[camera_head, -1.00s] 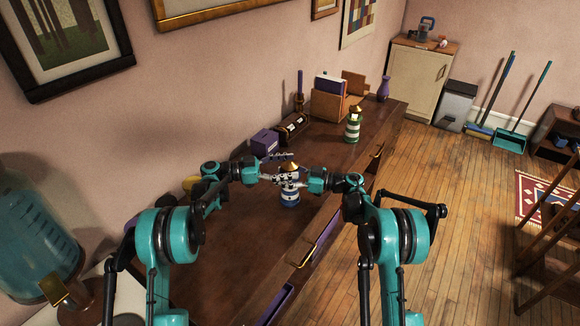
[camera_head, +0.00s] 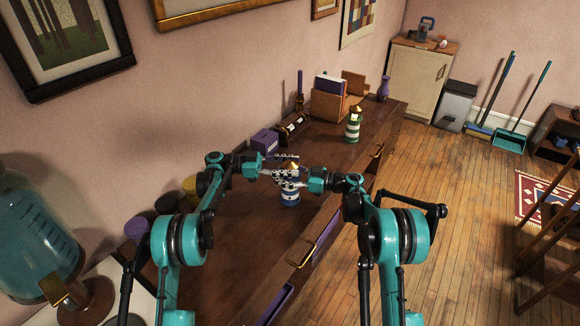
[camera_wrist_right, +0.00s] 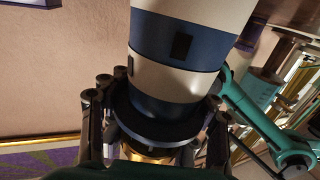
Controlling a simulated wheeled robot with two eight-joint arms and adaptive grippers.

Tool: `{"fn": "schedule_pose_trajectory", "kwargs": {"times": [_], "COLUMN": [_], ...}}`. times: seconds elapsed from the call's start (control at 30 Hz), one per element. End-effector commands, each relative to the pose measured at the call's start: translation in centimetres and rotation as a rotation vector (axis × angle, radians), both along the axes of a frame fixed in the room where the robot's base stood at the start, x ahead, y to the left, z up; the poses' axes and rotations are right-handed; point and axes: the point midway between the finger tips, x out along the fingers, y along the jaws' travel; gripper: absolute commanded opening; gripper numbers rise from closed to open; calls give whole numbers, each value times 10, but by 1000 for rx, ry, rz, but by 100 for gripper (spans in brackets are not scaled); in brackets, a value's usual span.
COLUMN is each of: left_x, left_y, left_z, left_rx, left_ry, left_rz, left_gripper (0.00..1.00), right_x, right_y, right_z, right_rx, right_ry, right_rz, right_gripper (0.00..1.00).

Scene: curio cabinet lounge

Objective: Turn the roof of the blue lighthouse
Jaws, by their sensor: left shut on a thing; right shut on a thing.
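The blue lighthouse (camera_head: 290,198), white with blue bands, stands upright on the brown desk, its gold roof (camera_head: 292,167) on top. My left gripper (camera_head: 289,165) comes from the left and is shut at the roof, with fingers on both sides. My right gripper (camera_head: 287,180) comes from the right, just below, and is shut on the upper body. In the right wrist view the banded body (camera_wrist_right: 178,70) lies between my right fingers, with a dark ring and a gold part (camera_wrist_right: 150,155) low in the picture. The fingers partly hide the lighthouse's top.
A green-striped lighthouse (camera_head: 353,127) stands farther back on the desk (camera_head: 235,240). A purple box (camera_head: 265,141), a wooden organizer (camera_head: 330,105) and a purple vase (camera_head: 384,89) line the wall side. Several jars stand left, behind my left arm. The desk's front left is clear.

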Motion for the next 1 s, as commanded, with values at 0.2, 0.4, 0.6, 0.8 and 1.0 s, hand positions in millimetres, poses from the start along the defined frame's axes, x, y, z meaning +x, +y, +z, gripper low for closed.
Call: {"fn": "schedule_pose_trajectory", "kwargs": {"times": [0.2,0.4,0.6,0.8,1.0], "left_x": [3,0,-2,-2,-2], "left_y": [-1,0,0,-1,0], "left_z": [-1,0,0,0,0], "left_rx": [1,0,1,0,0], "left_ry": [0,0,0,0,0], "left_rz": [-134,-198,-214,-216,-216], "left_gripper": [19,19,19,19,70], "right_x": [-2,-3,-2,-2,-1], "right_y": [2,2,2,2,2], "right_z": [0,0,0,0,0], "right_rx": [0,0,0,0,0], "right_ry": [-1,-1,-1,-1,-1], "right_rz": [7,9,8,7,5], "right_gripper": [1,1,1,1,1]}}
